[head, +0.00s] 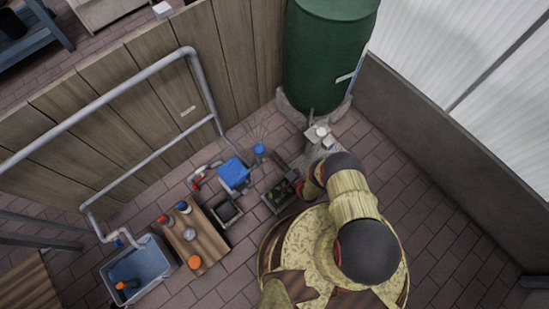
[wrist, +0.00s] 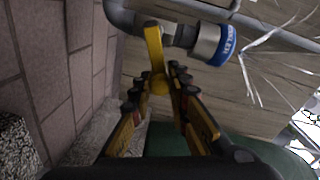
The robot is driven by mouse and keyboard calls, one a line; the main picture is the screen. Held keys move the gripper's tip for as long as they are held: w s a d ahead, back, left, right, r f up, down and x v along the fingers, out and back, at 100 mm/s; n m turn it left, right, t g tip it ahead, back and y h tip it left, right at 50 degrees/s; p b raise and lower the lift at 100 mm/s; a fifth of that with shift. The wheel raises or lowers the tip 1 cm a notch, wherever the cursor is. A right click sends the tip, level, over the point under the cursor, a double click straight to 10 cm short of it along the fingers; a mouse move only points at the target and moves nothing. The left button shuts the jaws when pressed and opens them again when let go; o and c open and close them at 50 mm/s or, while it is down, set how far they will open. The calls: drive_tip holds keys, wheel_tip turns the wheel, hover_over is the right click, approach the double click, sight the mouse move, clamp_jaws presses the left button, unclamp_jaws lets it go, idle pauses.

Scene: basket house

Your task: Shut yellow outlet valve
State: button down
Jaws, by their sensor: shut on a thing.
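The yellow outlet valve handle (wrist: 154,52) shows in the wrist view as a flat lever with a rounded lower end, beside a grey metal fitting on a pipe. My gripper (wrist: 158,83) is shut on the lower part of this handle, with one black-padded finger on each side. In the head view the handle cannot be made out, and my arm hides most of the area around my gripper.
A blue-banded fitting (wrist: 222,45) with thin white streaks beside it joins the grey pipe. In the head view a green tank (head: 328,55) stands at the back. A wooden table (head: 205,245) and a grey tub (head: 145,268) stand left. Brick floor is clear at right.

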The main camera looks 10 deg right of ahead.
drive_tip(key=shift+d+f+m, duration=0.15)
drive_tip(key=shift+f+m, duration=0.3)
drive_tip(key=shift+m, duration=0.55)
drive_tip(key=c, duration=1.7)
unclamp_jaws()
drive_tip(key=shift+w+r, duration=0.1)
drive_tip(key=shift+r, duration=4.9)
drive_tip(key=shift+c, duration=0.2)
